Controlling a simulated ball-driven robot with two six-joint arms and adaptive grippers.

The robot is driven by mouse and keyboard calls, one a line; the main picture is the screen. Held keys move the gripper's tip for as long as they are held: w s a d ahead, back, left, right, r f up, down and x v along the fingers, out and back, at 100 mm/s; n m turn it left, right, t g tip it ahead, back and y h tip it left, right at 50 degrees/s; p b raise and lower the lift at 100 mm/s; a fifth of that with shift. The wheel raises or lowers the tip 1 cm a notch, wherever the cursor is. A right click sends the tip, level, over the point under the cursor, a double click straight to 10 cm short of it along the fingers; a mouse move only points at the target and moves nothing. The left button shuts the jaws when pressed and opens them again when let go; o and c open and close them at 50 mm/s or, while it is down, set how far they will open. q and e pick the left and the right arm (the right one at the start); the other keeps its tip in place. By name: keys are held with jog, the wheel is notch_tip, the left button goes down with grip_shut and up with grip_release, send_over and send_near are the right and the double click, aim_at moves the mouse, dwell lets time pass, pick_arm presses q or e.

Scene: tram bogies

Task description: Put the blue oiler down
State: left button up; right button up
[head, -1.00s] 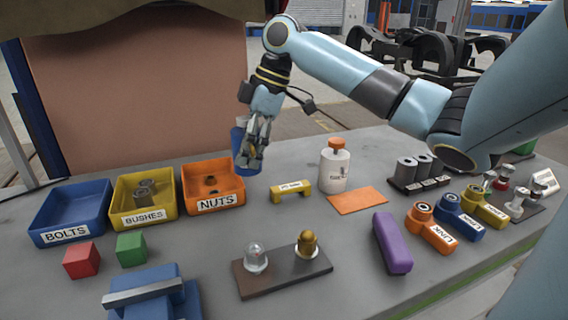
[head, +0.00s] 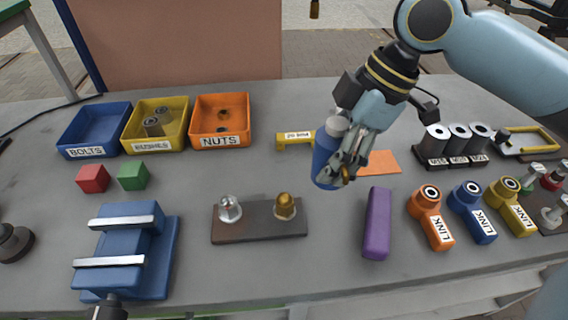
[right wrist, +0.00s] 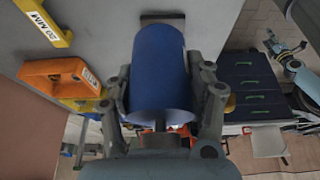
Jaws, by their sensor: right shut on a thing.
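The blue oiler (head: 325,158) is held in the air above the middle of the bench, a little tilted. My right gripper (head: 350,168) is shut on it from the right side. In the right wrist view the blue oiler (right wrist: 160,75) sits between the two fingers of the gripper (right wrist: 165,100). The orange mat (head: 383,162) lies on the bench just right of and behind the gripper, partly hidden by it. My left gripper is not in view.
A brown board (head: 260,232) with two domed nuts is in front left, a purple bar (head: 377,225) in front right.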

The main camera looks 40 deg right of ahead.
jog(key=w+f, duration=0.2)
jog(key=w, duration=0.1)
jog(key=w+a+f, duration=0.1)
jog(key=w+f, duration=0.1)
jog(key=w, duration=0.2)
jog(key=w+f, duration=0.2)
jog(key=w, duration=0.2)
jog(key=shift+a+f, duration=0.3)
jog(key=shift+a, duration=0.05)
notch_tip(320, 180, down, 3)
jog(key=shift+f+p, duration=0.1)
jog(key=shift+p, duration=0.35)
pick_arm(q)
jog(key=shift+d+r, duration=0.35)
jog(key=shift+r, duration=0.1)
pick_arm(e)
jog(key=shift+f, duration=0.45)
jog(key=shift+f, duration=0.1)
jog(key=o, duration=1.2)
jog(key=shift+o, duration=0.2)
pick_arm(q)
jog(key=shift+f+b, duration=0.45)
pick_arm(e)
jog(key=v, duration=1.2)
